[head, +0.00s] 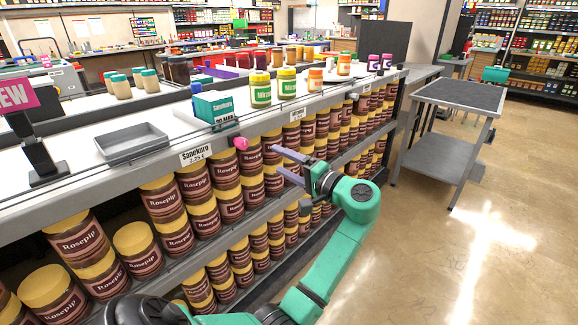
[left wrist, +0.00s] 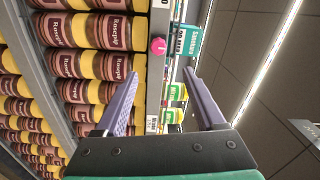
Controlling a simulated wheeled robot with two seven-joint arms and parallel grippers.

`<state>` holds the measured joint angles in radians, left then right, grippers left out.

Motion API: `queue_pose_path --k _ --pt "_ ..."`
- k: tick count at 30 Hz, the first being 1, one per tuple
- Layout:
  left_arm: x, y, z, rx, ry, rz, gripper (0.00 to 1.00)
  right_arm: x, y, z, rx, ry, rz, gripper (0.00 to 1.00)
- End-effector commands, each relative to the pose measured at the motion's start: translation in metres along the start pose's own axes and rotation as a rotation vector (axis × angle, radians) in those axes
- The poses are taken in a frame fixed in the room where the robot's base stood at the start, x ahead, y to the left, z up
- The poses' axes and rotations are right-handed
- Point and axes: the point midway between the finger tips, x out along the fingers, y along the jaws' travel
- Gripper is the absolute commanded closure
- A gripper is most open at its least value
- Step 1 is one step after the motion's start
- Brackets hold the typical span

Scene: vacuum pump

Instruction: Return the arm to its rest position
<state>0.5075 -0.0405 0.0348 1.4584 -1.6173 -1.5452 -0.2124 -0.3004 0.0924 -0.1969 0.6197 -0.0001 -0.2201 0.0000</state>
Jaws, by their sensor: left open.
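My left arm (head: 335,255), green with dark joints, reaches up from the bottom of the head view. Its gripper (head: 278,160) is in front of the shelf unit's upper edge, with two purple fingers spread apart and nothing between them. In the left wrist view the open fingers (left wrist: 160,73) frame the shelf edge. A pink knob (head: 240,143) sits on that edge, left of the fingertips in the head view; it also shows beyond the fingertips in the left wrist view (left wrist: 158,46). My right gripper is not in view.
Shelves of brown Rosepip jars (head: 78,241) with yellow lids lie close to my arm. On the counter are a grey tray (head: 130,139), a teal Sanekuro box (head: 215,108) and several jars. A grey side table (head: 458,95) stands at right. The floor (head: 480,260) there is clear.

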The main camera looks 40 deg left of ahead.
Motion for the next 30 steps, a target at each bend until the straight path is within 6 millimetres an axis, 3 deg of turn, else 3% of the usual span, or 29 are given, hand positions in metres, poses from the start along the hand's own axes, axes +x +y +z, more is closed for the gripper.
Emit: queue_pose_path --k 9,15,18,20,23,25,28,30 --pt "0.000 0.000 0.000 0.000 0.000 -0.001 0.28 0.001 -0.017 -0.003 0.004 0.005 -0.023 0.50" --pt "0.000 0.000 0.000 0.001 0.001 0.000 0.28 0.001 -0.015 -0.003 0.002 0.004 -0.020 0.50" --pt "0.001 0.015 -0.006 0.029 0.033 0.019 0.28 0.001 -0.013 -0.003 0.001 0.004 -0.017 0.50" --pt "0.001 0.042 -0.015 0.075 0.090 0.058 0.28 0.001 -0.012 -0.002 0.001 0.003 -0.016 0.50" --pt "-0.003 0.120 -0.029 0.187 0.229 0.180 0.28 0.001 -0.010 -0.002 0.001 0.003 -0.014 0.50" --pt "-0.011 0.187 -0.030 0.266 0.329 0.297 0.28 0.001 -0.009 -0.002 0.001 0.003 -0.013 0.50" --pt "-0.027 0.281 -0.012 0.354 0.436 0.477 0.28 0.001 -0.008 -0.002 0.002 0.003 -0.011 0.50" --pt "-0.041 0.341 0.013 0.403 0.488 0.609 0.28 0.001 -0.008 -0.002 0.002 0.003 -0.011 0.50"
